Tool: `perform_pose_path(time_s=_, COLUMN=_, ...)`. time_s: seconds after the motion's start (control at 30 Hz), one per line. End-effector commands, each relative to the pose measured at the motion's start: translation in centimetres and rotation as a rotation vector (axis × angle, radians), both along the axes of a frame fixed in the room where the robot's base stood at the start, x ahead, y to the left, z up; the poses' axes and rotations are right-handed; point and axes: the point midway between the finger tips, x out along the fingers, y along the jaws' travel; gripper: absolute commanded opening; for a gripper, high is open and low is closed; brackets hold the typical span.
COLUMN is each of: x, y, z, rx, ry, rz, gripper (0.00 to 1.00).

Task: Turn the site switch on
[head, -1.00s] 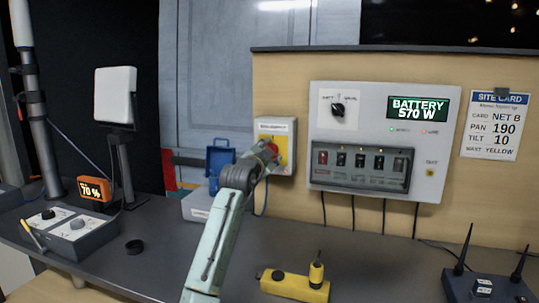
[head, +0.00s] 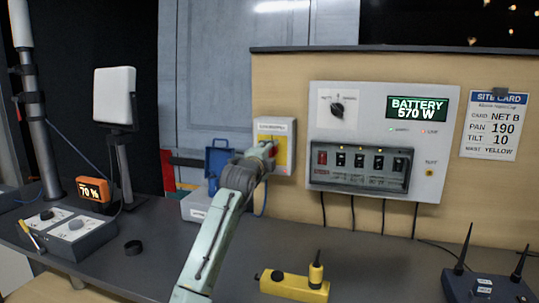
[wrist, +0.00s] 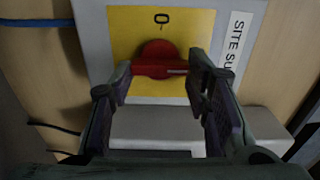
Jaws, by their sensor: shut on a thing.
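The site switch is a red rotary handle (wrist: 158,58) on a yellow plate (wrist: 118,30) with a "0" mark at its top. It sits on a grey wall box (head: 288,127), left of the large panel in the head view. In the wrist view the handle's bar lies across the picture, roughly level. My gripper (wrist: 161,72) has one finger at each end of the bar and is shut on it. In the head view my gripper (head: 266,155) covers much of the box's face, and the finger contact is hidden.
The panel (head: 372,190) reads "BATTERY 570 W" and has a dial and several small switches. A blue padlock-shaped thing (head: 217,160) stands just left of my wrist. A yellow device (head: 290,285) lies on the counter right of my arm. A router (head: 487,285) stands far right.

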Motion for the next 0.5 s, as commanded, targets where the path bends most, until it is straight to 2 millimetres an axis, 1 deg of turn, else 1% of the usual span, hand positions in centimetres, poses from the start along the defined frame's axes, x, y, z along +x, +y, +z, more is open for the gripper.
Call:
perform_pose_path(time_s=0.2, x=0.0, y=0.0, z=-0.08, rx=0.038, ry=-0.011, rz=0.0, gripper=0.16)
perform_pose_path(time_s=0.5, x=0.0, y=0.0, z=-0.08, rx=0.045, ry=-0.014, rz=0.0, gripper=0.16)
